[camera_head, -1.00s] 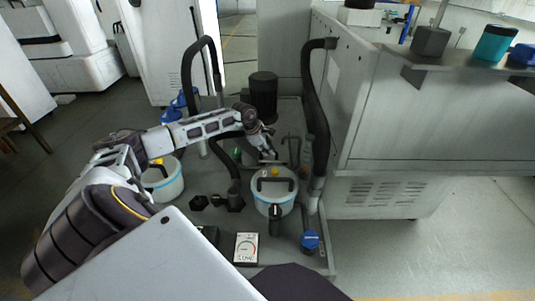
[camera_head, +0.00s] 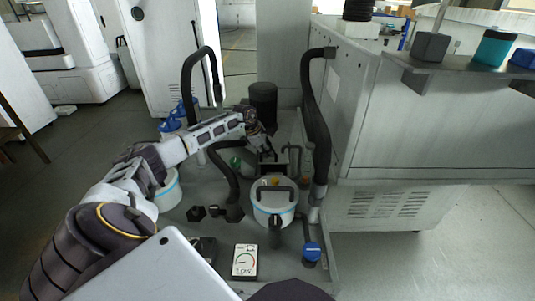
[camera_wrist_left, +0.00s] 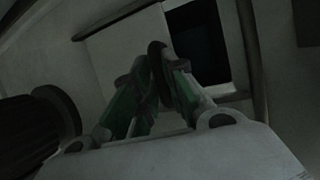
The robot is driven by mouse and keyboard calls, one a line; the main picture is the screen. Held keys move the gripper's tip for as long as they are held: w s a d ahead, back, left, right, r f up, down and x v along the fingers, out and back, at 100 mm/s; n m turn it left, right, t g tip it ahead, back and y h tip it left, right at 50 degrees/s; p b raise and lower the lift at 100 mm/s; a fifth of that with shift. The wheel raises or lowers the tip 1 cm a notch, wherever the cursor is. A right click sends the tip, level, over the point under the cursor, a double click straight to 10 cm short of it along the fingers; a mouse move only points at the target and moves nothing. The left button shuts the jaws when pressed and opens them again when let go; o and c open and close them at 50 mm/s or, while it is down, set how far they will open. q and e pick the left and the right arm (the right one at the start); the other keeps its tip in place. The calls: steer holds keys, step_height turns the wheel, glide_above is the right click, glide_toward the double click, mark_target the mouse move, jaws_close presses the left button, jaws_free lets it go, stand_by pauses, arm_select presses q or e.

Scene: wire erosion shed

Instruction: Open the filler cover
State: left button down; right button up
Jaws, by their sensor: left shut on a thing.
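My left gripper (camera_head: 264,148) reaches in from the left to the small filler at the back of the grey floor plate. In the left wrist view my left gripper (camera_wrist_left: 155,85) is shut on a dark round knob (camera_wrist_left: 156,60) at the edge of a pale flat panel, which looks like the filler cover (camera_wrist_left: 122,48). A dark square filler opening (camera_wrist_left: 198,42) shows beside the panel; it also shows as a dark gap (camera_head: 272,160) in the head view. How far the cover has moved is hard to tell. My right gripper is not in view.
A white lidded bucket (camera_head: 272,207) stands just in front of the filler. A black cylinder (camera_head: 263,103) stands behind it. Thick black hoses (camera_head: 315,125) rise on both sides. A dial gauge (camera_head: 245,262) and blue-capped bottle (camera_head: 312,252) are nearer.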

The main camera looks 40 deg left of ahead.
arm_select(q)
steer(key=c, duration=1.5)
jaws_free()
steer(key=shift+o, duration=0.2)
steer(key=v, duration=1.2)
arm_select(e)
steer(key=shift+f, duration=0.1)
arm_select(q)
steer(key=shift+r, duration=0.1)
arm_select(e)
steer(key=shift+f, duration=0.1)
arm_select(q)
step_height(320, 180, up, 10)
steer(key=p, duration=1)
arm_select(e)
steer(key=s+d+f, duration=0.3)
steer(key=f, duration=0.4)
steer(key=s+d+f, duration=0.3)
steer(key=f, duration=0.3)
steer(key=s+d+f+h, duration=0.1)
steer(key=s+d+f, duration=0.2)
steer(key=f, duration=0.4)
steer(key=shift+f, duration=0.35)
